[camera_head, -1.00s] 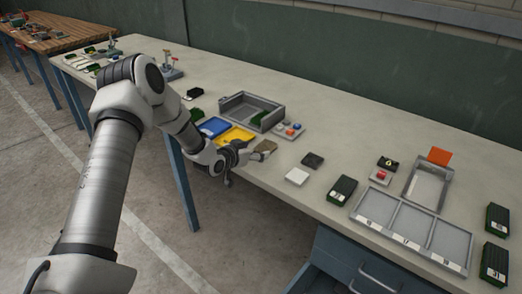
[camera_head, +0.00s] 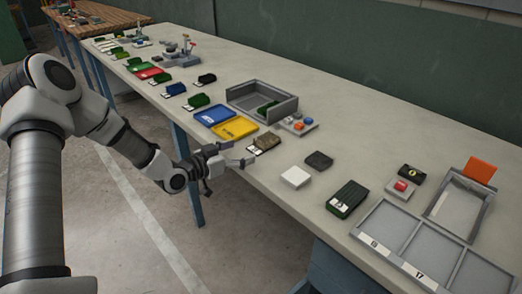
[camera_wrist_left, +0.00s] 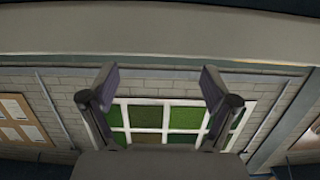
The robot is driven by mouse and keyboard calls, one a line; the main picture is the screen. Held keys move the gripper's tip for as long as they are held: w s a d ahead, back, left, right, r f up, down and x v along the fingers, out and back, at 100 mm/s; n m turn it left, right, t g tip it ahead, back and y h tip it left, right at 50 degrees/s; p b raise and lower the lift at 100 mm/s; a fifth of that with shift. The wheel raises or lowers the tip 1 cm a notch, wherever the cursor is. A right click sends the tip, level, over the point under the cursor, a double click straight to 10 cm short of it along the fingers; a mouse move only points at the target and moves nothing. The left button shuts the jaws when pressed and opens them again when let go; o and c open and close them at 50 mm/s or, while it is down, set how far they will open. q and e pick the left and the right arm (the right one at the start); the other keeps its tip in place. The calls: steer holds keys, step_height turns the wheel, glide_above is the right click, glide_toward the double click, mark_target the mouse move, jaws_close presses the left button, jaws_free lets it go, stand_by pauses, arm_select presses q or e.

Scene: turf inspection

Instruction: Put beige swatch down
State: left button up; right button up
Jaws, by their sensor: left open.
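The beige swatch (camera_head: 265,142), a brownish block with a white label at its near end, lies flat on the bench in the head view, just right of the yellow tray (camera_head: 235,128). My left gripper (camera_head: 241,154) is open and empty near the bench's front edge. Its fingertips are close to the swatch's near-left end, with a small gap seeming to separate them. In the left wrist view the two fingers (camera_wrist_left: 158,78) stand wide apart with nothing between them. The swatch does not show there. My right gripper is not in view.
A blue tray (camera_head: 214,117) and a grey open bin (camera_head: 262,101) lie behind the gripper. A white block (camera_head: 296,177), a dark block (camera_head: 319,160) and a dark green swatch (camera_head: 347,198) lie to the right, before a grey divided tray (camera_head: 384,228). Bare bench lies between some items.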

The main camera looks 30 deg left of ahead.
mark_target(261, 141)
arm_select(q)
steer(key=shift+w, duration=0.45)
steer(key=x, duration=0.6)
steer(key=shift+w+d+r, duration=0.15)
steer(key=shift+w+d, duration=0.1)
steer(key=shift+w, duration=0.15)
steer(key=c, duration=1)
steer(key=shift+o, duration=0.2)
steer(key=shift+r, duration=0.1)
